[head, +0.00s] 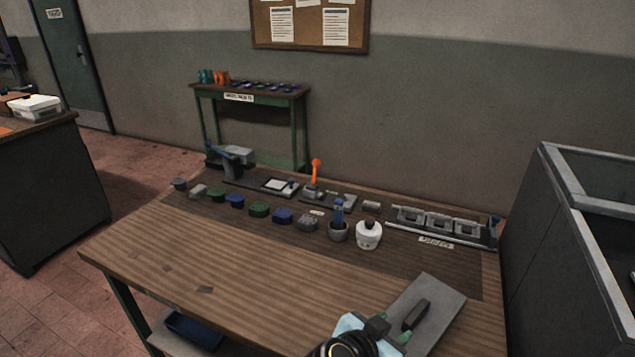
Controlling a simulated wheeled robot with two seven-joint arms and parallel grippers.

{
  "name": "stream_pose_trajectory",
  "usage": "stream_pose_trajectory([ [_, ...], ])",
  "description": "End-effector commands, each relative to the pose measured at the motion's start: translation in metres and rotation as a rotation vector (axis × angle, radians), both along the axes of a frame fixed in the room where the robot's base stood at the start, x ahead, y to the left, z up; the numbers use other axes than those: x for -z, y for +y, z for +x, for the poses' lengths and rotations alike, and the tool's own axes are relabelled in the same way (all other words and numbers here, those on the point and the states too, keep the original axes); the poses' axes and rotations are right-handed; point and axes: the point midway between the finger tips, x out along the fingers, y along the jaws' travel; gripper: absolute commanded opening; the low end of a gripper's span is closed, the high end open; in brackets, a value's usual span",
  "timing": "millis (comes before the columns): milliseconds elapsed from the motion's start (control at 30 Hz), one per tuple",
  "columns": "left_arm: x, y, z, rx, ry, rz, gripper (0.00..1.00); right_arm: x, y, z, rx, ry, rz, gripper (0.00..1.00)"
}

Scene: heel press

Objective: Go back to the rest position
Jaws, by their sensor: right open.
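My right gripper (392,331) is at the bottom of the head view, over the front right part of the workbench (230,270). Its jaws are open and I see nothing held between them. It is beside a flat grey plate (440,292) on the bench, on which a dark, narrow piece shows; I cannot tell whether that piece is part of my gripper. My left gripper is out of view.
A press (238,152), an orange-handled tool (316,172), a row of green, blue and grey blocks, a white bottle (369,235) and a grey rack (440,224) line the bench's back. Its front left is mostly clear. A grey bin (580,190) stands at right.

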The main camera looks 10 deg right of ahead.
Motion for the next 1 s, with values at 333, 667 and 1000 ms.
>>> stream_pose_trajectory([
  [333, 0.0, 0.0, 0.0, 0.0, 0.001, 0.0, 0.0, -0.087, -0.014, 0.03, -0.256, -0.551, -0.158, 0.42],
  [667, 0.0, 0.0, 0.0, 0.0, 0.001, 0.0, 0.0, -0.144, 0.053, 0.018, -0.896, -0.806, -0.213, 0.42],
  [1000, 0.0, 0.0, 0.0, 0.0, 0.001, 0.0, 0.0, -0.07, 0.102, -0.041, -1.442, -0.352, -0.048, 0.42],
])
